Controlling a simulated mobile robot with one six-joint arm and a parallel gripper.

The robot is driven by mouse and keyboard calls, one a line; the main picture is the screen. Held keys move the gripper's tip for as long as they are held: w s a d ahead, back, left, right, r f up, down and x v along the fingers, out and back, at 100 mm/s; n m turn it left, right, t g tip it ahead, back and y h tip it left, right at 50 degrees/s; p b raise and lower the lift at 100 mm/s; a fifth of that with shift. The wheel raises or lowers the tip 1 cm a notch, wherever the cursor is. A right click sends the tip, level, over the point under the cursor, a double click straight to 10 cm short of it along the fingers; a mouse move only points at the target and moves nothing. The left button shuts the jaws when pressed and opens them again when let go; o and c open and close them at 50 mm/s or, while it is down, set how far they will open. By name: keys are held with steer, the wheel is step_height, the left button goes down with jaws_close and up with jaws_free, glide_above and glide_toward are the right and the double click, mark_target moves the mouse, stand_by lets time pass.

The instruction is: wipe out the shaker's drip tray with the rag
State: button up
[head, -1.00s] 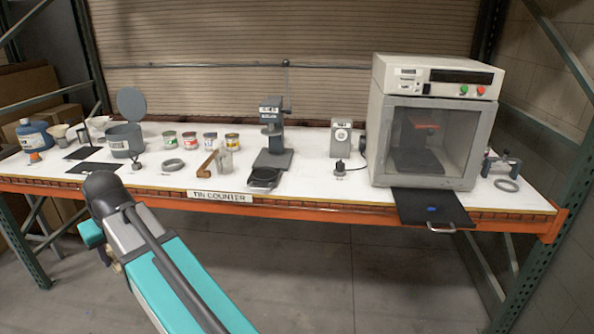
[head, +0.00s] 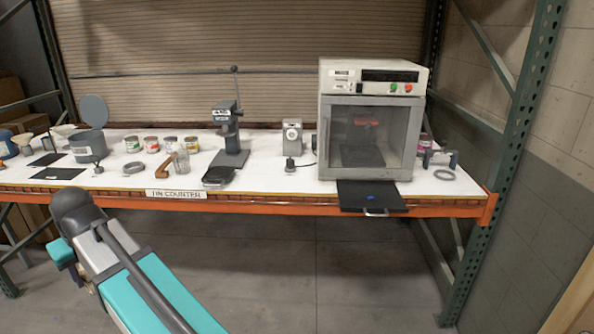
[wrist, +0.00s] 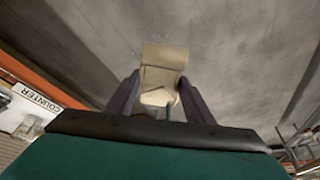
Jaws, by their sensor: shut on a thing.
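The shaker (head: 370,125) is a pale box with a clear-windowed door, at the right of the counter in the head view. Its dark drip tray (head: 352,196) is drawn out below the door past the counter's front edge. A small blue spot (head: 370,198) lies on the tray. In the wrist view my gripper (wrist: 160,95) is shut on a beige rag (wrist: 165,57), which hangs between the fingers over grey floor. In the head view my arm is at the lower left, in front of the counter, and hides the gripper and rag.
The white counter (head: 275,178) has an orange front beam. Several small tins (head: 171,144), a dark press (head: 230,140) and a grey pot (head: 88,145) stand on it. A green rack post (head: 505,180) rises at the right. The floor in front is clear.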

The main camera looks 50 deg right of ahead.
steer(key=shift+a, duration=0.1)
steer(key=shift+d+f, duration=0.1)
steer(key=shift+d, duration=0.25)
